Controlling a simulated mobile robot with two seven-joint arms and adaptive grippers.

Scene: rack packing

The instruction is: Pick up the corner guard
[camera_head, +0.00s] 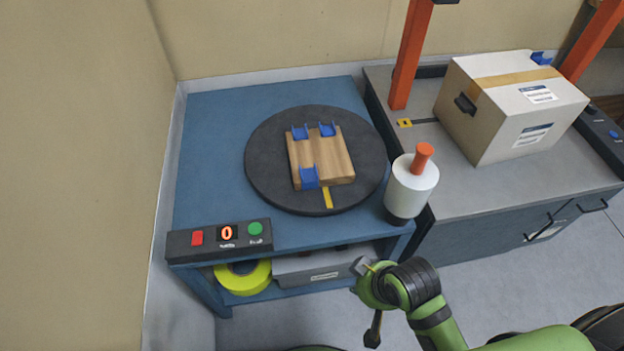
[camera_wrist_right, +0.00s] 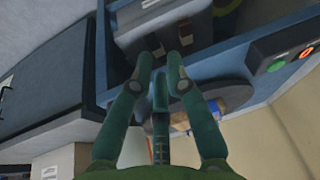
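Several blue corner guards show in the head view. Three sit on the wooden board, at its far left corner (camera_head: 300,133), far right corner (camera_head: 327,130) and near left edge (camera_head: 309,178). Another blue corner guard (camera_head: 541,58) is on the far top corner of the carton (camera_head: 500,105). The wooden board (camera_head: 322,158) lies on a dark round turntable (camera_head: 265,165). My right gripper (camera_head: 368,300) is in front of the blue table, low and apart from all guards. Its fingers are spread and empty, also in the right wrist view (camera_wrist_right: 160,62). My left gripper is not in view.
A white roll with an orange handle (camera_head: 411,185) stands at the blue table's (camera_head: 205,130) right front corner. A button box (camera_head: 220,240) is at the front left. Orange posts (camera_head: 410,55) flank the carton. A lower shelf holds a yellow-green roll (camera_head: 243,278).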

